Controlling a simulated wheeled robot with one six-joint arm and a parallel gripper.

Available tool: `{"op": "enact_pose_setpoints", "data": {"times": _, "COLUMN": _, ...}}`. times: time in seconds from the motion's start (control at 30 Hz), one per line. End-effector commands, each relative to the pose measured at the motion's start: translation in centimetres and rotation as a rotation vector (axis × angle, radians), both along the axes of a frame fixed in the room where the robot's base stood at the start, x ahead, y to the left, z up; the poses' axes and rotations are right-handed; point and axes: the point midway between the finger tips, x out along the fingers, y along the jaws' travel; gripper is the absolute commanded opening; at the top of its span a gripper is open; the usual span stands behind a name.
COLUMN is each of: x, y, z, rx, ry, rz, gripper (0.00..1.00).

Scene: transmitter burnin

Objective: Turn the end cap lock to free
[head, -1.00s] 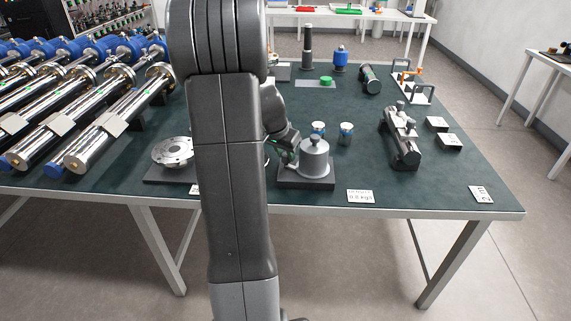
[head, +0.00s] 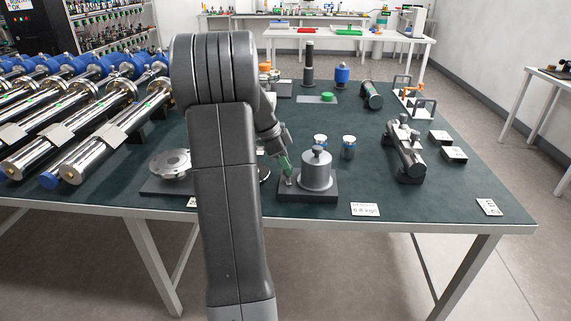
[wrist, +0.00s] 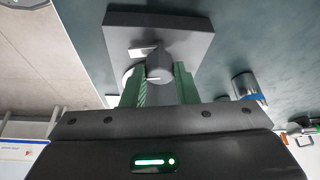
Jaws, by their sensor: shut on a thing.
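The end cap fixture is a dark square base (head: 312,195) at the table's front edge, carrying a grey domed cylinder (head: 316,172) with a small knob on top. A small lock knob (head: 289,181) stands on the base left of the cylinder. In the wrist view the lock knob (wrist: 159,68) is dark and round with a pale line on its face, beside a pale label (wrist: 142,52). My gripper (head: 287,168) reaches down to it; its green fingers (wrist: 160,88) are on both sides of the knob, shut on it. The knob's lower part is partly hidden.
A silver flanged disc (head: 170,163) lies left, partly behind my arm. A dark tube assembly (head: 406,150) stands right. Long metal tubes (head: 110,140) fill the left. A label card (head: 365,209) lies in front.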

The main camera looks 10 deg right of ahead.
Motion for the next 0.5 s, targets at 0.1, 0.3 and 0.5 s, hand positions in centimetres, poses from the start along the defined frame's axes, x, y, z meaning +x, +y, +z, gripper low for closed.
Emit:
{"op": "enact_pose_setpoints", "data": {"times": 0.1, "x": 0.14, "y": -0.04, "z": 0.13, "rx": 0.0, "ry": -0.001, "rz": -0.07, "gripper": 0.04}}
{"op": "enact_pose_setpoints", "data": {"times": 0.3, "x": 0.17, "y": -0.04, "z": 0.1, "rx": 0.0, "ry": -0.002, "rz": -0.153, "gripper": 0.04}}
{"op": "enact_pose_setpoints", "data": {"times": 0.5, "x": 0.17, "y": -0.04, "z": 0.1, "rx": 0.0, "ry": -0.002, "rz": -0.191, "gripper": 0.04}}
